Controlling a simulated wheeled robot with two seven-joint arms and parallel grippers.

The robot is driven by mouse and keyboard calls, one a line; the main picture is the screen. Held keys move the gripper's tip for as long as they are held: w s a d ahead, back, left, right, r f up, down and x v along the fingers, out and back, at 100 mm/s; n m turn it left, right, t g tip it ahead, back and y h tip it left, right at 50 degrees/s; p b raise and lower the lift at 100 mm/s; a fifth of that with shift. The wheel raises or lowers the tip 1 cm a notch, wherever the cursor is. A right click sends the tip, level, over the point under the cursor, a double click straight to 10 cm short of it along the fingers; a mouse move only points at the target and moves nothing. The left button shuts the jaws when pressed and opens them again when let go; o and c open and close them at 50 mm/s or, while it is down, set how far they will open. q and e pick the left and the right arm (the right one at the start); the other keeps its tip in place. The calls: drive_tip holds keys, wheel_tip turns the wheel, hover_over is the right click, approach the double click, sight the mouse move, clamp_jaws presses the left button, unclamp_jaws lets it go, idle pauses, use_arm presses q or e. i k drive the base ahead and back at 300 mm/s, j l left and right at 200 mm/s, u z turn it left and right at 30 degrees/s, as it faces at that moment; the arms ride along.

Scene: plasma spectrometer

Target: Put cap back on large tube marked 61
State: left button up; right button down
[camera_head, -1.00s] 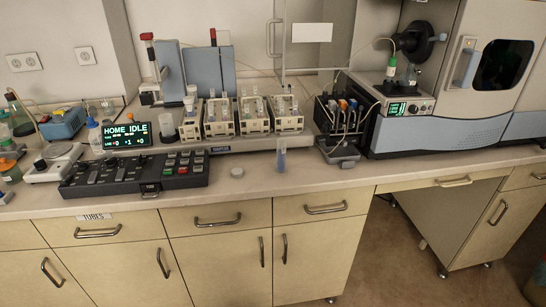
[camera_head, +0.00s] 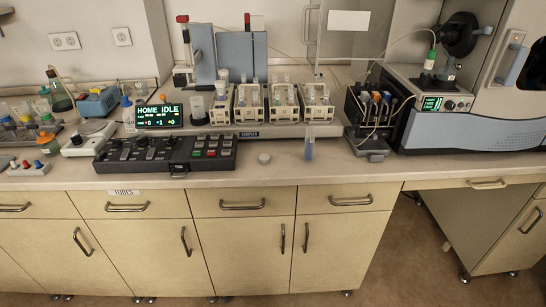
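A tube with bluish contents (camera_head: 309,149) stands upright near the front of the bench, right of the middle. Its marking is too small to read, and I see no cap on it. A small round whitish cap-like piece (camera_head: 264,158) lies on the bench to its left, apart from it. I cannot tell for certain that it is the tube's cap. Neither of my grippers is in view.
A black control panel (camera_head: 165,150) lies left of the round piece. Racks of tubes (camera_head: 250,103) stand on the sampler behind. A dark holder with bottles (camera_head: 370,110) and the spectrometer (camera_head: 470,130) stand right. The bench front beside the tube is clear.

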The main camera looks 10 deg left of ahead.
sight(309, 132)
drive_tip(key=l+u, duration=0.3)
drive_tip(key=l, duration=1.2)
drive_tip(key=i+l+u, duration=0.2)
drive_tip(key=i+l, duration=0.3)
drive_tip(key=i, duration=0.05)
